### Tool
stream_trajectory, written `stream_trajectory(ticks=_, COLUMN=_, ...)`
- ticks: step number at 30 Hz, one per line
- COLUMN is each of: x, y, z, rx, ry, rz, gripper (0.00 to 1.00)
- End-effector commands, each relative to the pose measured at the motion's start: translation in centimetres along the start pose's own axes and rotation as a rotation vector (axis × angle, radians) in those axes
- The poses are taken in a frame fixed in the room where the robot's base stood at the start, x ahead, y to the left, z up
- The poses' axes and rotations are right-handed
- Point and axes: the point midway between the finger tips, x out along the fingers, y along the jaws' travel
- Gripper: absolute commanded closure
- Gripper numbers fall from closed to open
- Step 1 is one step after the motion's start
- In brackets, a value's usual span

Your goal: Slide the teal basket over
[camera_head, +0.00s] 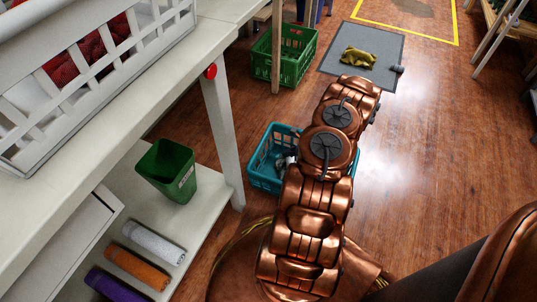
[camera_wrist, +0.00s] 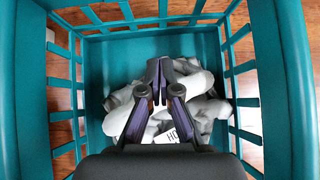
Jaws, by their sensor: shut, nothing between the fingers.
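The teal basket (camera_head: 262,160) stands on the wood floor in the head view, just right of the white bench leg and partly hidden behind my arm. In the wrist view its slatted teal walls (camera_wrist: 290,80) surround the picture. White and grey cloth-like items (camera_wrist: 195,85) lie on its floor, one with dark lettering. My gripper (camera_wrist: 158,64) points down into the basket from above, with its fingers shut together and nothing between them. I cannot tell whether the fingertips touch the items. My arm hides the gripper in the head view.
A green crate (camera_head: 290,55) stands behind the basket by a wooden post. A grey mat (camera_head: 385,72) with a yellow-green cloth (camera_head: 358,58) lies further back. The white workbench (camera_head: 222,120) is at left, with a green bin (camera_head: 168,170) on its lower shelf. Floor at right is clear.

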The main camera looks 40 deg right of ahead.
Motion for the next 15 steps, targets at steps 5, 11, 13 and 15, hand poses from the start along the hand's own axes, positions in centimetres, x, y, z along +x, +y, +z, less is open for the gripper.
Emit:
stream_trajectory(ticks=5, x=3.7, y=0.2, z=-0.3, rx=-0.003, ry=0.001, rz=0.005, gripper=1.0)
stream_trajectory(ticks=11, x=7.2, y=0.2, z=-0.1, rx=-0.006, ry=0.0, rz=0.005, gripper=1.0)
stream_trajectory(ticks=13, x=7.6, y=0.1, z=0.8, rx=-0.007, ry=-0.001, rz=0.005, gripper=1.0)
stream_trajectory(ticks=15, x=8.2, y=0.2, z=1.4, rx=-0.006, ry=-0.001, rz=0.005, gripper=1.0)
